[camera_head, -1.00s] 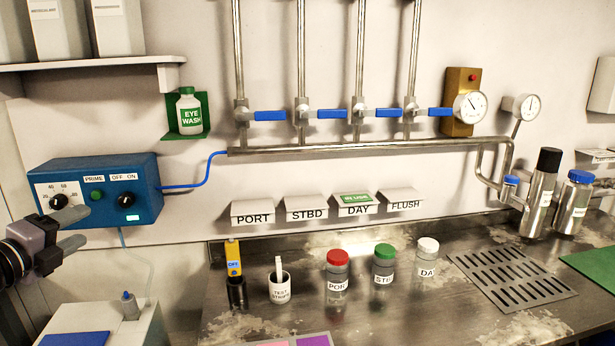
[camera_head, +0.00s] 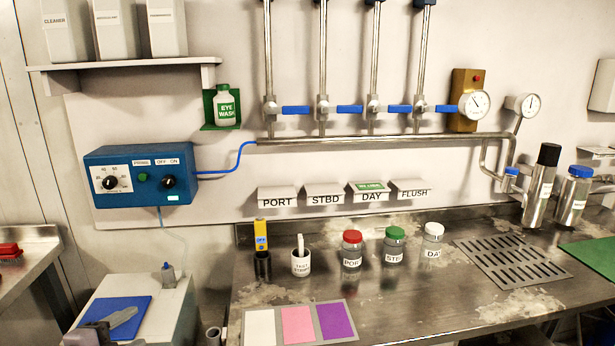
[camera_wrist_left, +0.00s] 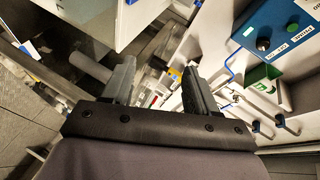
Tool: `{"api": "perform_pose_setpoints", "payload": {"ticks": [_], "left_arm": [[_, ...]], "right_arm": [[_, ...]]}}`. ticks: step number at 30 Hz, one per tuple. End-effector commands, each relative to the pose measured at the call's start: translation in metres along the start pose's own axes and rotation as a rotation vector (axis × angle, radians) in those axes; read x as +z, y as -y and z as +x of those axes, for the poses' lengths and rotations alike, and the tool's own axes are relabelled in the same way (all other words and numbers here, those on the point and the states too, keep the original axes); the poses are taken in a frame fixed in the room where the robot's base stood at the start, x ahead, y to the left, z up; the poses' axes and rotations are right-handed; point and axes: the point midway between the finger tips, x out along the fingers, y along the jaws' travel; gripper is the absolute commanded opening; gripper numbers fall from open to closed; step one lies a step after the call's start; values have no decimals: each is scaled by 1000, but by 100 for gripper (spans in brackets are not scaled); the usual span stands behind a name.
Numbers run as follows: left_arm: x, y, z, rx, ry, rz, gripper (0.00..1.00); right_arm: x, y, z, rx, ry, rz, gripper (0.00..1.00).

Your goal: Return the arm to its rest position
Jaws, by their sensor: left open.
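My left gripper (camera_head: 112,323) shows at the lower left of the head view, in front of the blue pad (camera_head: 122,306) on the white box (camera_head: 172,310). In the left wrist view its two fingers (camera_wrist_left: 158,82) stand apart with nothing between them. The blue dosing unit (camera_head: 141,174) with its dials is on the wall above and behind the gripper. It also shows at the upper right of the left wrist view (camera_wrist_left: 275,32). Most of the left arm is outside the head view. My right gripper is in neither view.
The steel counter (camera_head: 420,290) holds a test strip cup (camera_head: 301,263), several capped sample bottles and a drain grate (camera_head: 512,262). Valves with blue handles (camera_head: 296,109) line the wall. A side bench (camera_head: 28,258) with a red item is at far left.

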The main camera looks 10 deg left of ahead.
Motion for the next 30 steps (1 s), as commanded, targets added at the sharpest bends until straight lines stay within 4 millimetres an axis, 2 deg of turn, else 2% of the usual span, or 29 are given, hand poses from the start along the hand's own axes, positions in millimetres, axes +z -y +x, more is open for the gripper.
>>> {"api": "perform_pose_setpoints", "payload": {"ticks": [1, 6, 12, 15, 18, 21, 25, 30], "left_arm": [[-8, -31, -3, 32, 1, -99, 58], [-38, -116, -21, 120, 24, -404, 58], [-82, -199, -52, 210, 86, -761, 58], [-105, -230, -68, 244, 126, -929, 58], [-125, -253, -82, 268, 165, -1067, 58], [-139, -267, -92, 282, 196, -1166, 58], [-149, -276, -99, 291, 217, -1231, 58], [-150, -277, -99, 292, 220, -1241, 58]], "right_arm": [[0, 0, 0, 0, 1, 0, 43], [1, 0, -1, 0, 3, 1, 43], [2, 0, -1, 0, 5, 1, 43], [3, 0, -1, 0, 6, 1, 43], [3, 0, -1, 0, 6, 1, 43], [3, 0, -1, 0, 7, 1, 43], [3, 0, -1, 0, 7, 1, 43], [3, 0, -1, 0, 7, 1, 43]]}}
